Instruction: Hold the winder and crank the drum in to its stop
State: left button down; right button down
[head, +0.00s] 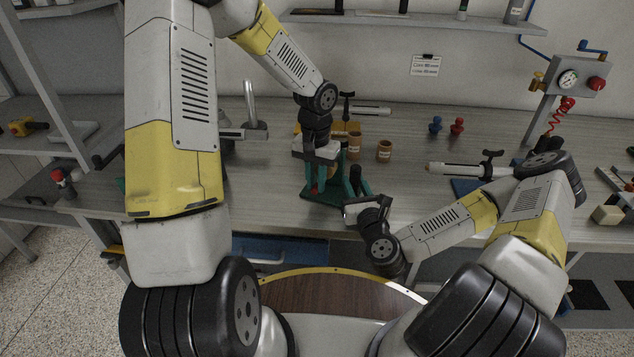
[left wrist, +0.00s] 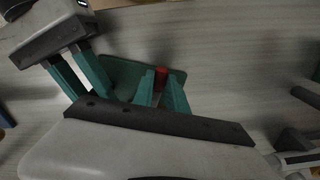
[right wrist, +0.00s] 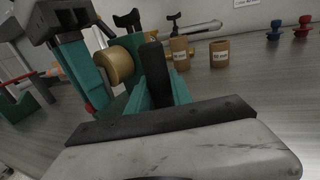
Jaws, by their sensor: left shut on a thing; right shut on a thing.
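The winder has a dark green base plate (head: 318,198) on the bench, just in front of me. Its tan drum (right wrist: 116,66) shows in the right wrist view. My left gripper (head: 318,178) reaches down from above with teal fingers shut on the winder; a red part (left wrist: 160,78) shows between the fingers in the left wrist view. My right gripper (head: 354,180) comes from the front right, shut on the upright black crank handle (right wrist: 155,72) beside the drum. The fingers hide much of the winder's frame and where the crank joins.
Two tan labelled cups (head: 384,150) stand behind the winder, with blue (head: 435,125) and red (head: 457,126) knobbed pieces farther back. A grey tube with a black clamp (head: 455,169) lies to the right. A gauge box (head: 578,77) stands at the back right.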

pick_arm(q)
jog(key=t+y, duration=0.1)
jog(key=y, duration=0.2)
jog(key=shift+a+r, duration=0.15)
jog(key=shift+w+a+r+t+y, duration=0.1)
jog(key=shift+a+t+y, duration=0.1)
jog(key=shift+y, duration=0.45)
jog(key=shift+a+r+t+y, duration=0.1)
jog(key=shift+t+y, duration=0.1)
jog(key=shift+y, duration=0.45)
jog(key=c, duration=1.3)
grip_release()
jog(key=v, duration=1.2)
